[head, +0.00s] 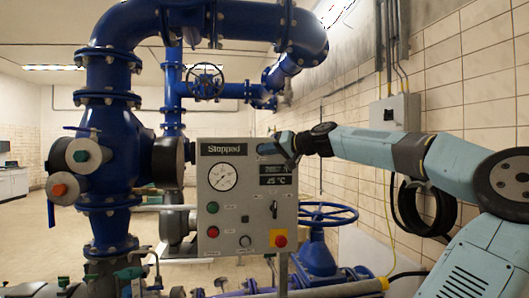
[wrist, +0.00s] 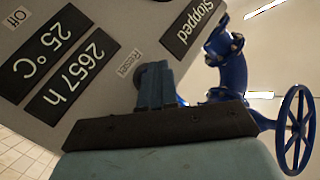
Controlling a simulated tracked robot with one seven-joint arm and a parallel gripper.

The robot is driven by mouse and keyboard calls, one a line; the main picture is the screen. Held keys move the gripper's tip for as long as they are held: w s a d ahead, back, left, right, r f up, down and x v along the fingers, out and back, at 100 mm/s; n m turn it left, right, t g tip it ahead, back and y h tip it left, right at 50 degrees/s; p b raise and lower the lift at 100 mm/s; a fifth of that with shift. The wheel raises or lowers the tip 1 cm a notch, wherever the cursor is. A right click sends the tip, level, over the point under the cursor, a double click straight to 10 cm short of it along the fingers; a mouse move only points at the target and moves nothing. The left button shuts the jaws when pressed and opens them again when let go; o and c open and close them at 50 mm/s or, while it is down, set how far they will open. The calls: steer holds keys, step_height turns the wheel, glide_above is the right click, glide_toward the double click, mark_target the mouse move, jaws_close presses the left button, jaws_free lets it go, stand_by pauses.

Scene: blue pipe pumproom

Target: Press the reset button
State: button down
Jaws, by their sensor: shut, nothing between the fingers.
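The grey control panel (head: 240,192) stands ahead with a display reading "Stopped" (head: 223,149). In the wrist view the panel appears steeply rotated, and a label that seems to read "Reset" (wrist: 128,64) sits between the displays. Beside that label a dark round button (wrist: 151,69) shows partly, the rest hidden behind my fingers. My gripper (head: 268,148) is shut and empty at the panel's upper right, and its fingertips (wrist: 154,88) overlap the button in the wrist view. Whether they touch it I cannot tell. In the head view my gripper hides that spot.
The panel also carries a gauge (head: 223,177), a green button (head: 212,207), a red button (head: 212,231), a switch (head: 273,209) and a red knob on yellow (head: 279,238). Blue pipes (head: 107,120) stand left; a blue handwheel (head: 327,213) sits right, near the tiled wall (head: 455,90).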

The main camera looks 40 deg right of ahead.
steer(key=shift+s, duration=0.1)
steer(key=s+a, duration=0.2)
steer(key=s, duration=0.1)
steer(key=s+a, duration=0.1)
steer(key=s, duration=0.1)
steer(key=shift+a, duration=0.1)
stand_by(0.3)
steer(key=shift+w, duration=0.1)
stand_by(0.6)
steer(key=s+a+f+n+g, duration=0.1)
steer(key=s+a+f+g, duration=0.1)
steer(key=a, duration=0.5)
steer(key=s+a+f+n+g, duration=0.1)
steer(key=s+a+f, duration=0.2)
steer(key=a, duration=0.5)
steer(key=s+a+f+n+g, duration=0.2)
steer(key=a, duration=0.5)
steer(key=s+a+f+g+h, duration=0.2)
steer(key=s+a+f, duration=0.2)
steer(key=f, duration=0.5)
steer(key=s+a+f+g+h, duration=0.2)
steer(key=s+a+f+g, duration=0.1)
steer(key=a+f, duration=0.4)
step_height(320, 180, down, 2)
steer(key=shift+s+a+f+n, duration=0.2)
steer(key=shift+s+a+n, duration=0.15)
steer(key=shift+s, duration=0.25)
